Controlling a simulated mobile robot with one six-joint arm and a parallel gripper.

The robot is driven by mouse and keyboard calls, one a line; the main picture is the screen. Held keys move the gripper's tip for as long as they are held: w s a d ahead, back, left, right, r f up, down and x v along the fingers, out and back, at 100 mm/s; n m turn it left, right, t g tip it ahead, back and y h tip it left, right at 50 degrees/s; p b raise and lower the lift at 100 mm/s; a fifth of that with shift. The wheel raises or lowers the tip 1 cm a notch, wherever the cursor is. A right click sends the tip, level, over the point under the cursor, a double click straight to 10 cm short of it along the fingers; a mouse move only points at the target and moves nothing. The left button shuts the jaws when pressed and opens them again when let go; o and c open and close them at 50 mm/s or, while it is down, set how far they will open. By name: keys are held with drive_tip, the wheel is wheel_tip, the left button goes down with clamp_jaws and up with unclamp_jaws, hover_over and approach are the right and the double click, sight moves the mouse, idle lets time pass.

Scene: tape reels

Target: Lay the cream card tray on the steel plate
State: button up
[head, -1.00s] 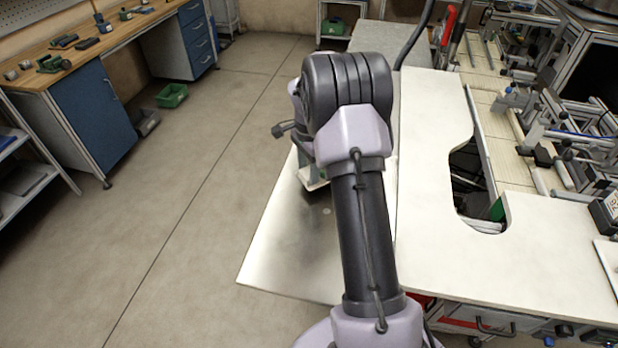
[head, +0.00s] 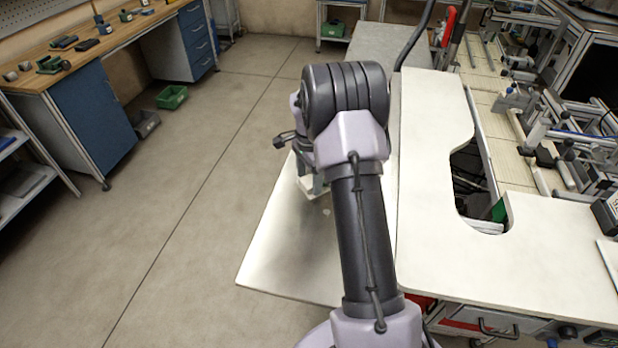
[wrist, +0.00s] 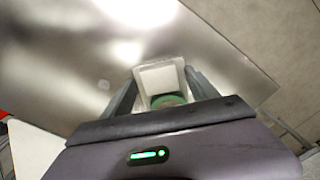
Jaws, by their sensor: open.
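The cream card tray (wrist: 160,78) is a small pale square with raised edges, over the steel plate in the wrist view. A green round thing (wrist: 168,101) shows at its near side, partly hidden by my gripper body. My gripper (wrist: 162,76) is open, one finger on each side of the tray; I cannot tell whether they touch it. In the head view a pale corner of the tray (head: 308,188) shows low at the steel plate (head: 285,255), mostly hidden by my arm. The plate is bare and shiny around it. The tray looks level; contact beneath is hidden.
A cream worktop (head: 430,250) with a cut-out adjoins the plate on the right. Metal frames and fixtures crowd the far right. Open floor (head: 170,240) lies left of the plate. A workbench with blue cabinets (head: 90,120) stands farther left.

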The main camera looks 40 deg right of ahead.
wheel_tip(320, 180, up, 13)
drive_tip(key=p, duration=0.3)
drive_tip(key=s+a+r+n+t, duration=0.2)
drive_tip(key=s+a+r+n, duration=0.25)
drive_tip(key=a+r, duration=0.45)
drive_tip(key=s+a+r+n+t, duration=0.1)
drive_tip(key=s+a+r+n, duration=0.2)
drive_tip(key=s+a+r, duration=0.5)
drive_tip(key=s+a+f+n+t+y, duration=0.25)
drive_tip(key=s+a+n, duration=0.45)
drive_tip(key=s+a, duration=0.55)
wheel_tip(320, 180, down, 12)
drive_tip(key=b, duration=1.2)
drive_tip(key=shift+s+d+f, duration=0.25)
drive_tip(key=shift+s+d, duration=0.1)
drive_tip(key=shift+s, duration=0.1)
drive_tip(key=shift+h, duration=0.25)
